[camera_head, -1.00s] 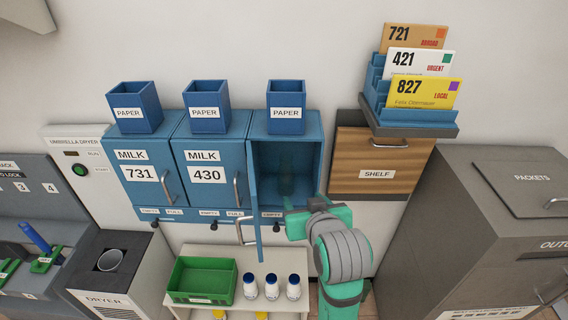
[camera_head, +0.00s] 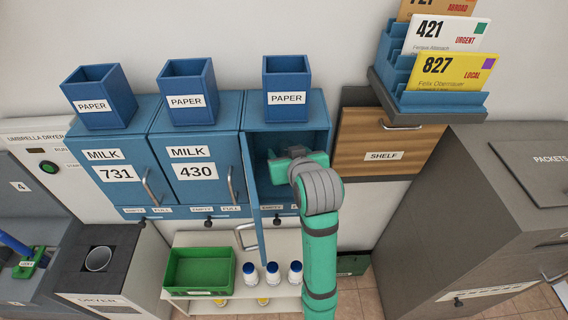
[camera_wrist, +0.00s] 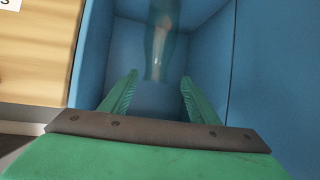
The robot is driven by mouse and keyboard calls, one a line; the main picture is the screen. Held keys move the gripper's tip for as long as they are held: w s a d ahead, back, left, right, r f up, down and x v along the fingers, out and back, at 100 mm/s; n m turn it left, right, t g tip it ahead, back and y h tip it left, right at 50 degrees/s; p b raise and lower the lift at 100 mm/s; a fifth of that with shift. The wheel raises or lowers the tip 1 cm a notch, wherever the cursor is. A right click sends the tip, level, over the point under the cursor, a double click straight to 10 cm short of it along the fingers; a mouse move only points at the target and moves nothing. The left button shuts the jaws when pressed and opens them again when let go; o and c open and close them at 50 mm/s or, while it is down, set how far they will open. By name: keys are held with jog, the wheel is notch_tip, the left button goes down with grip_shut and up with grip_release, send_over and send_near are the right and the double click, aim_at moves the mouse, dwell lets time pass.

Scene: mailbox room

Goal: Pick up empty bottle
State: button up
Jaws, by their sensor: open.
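The empty bottle (camera_wrist: 161,45) is a clear, see-through bottle standing inside the open blue milk compartment (camera_wrist: 205,45) in the wrist view. My gripper (camera_wrist: 159,78) is open, with its two green fingers apart and pointing into the compartment. The bottle is ahead of the fingertips, roughly centred between them, and nothing is held. Its top is cut off by the frame edge. In the head view, my gripper (camera_head: 290,160) is at the mouth of the compartment and hides the bottle. The compartment's blue door (camera_head: 252,190) stands open at the left of the gripper.
Closed milk boxes 731 (camera_head: 118,172) and 430 (camera_head: 195,172) are to the left. Blue paper bins (camera_head: 287,85) stand on top. A wooden shelf box (camera_head: 385,145) is close on the right. Below are a green crate (camera_head: 200,288) and white blue-capped bottles (camera_head: 273,275).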

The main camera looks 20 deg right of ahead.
aim_at(286, 152)
jog(key=x, duration=0.4)
jog(key=shift+d+f, duration=0.35)
jog(key=shift+w+a+f, duration=0.1)
jog(key=shift+w+f, duration=0.05)
jog(key=shift+w, duration=0.2)
jog(key=shift+d, duration=0.2)
grip_shut()
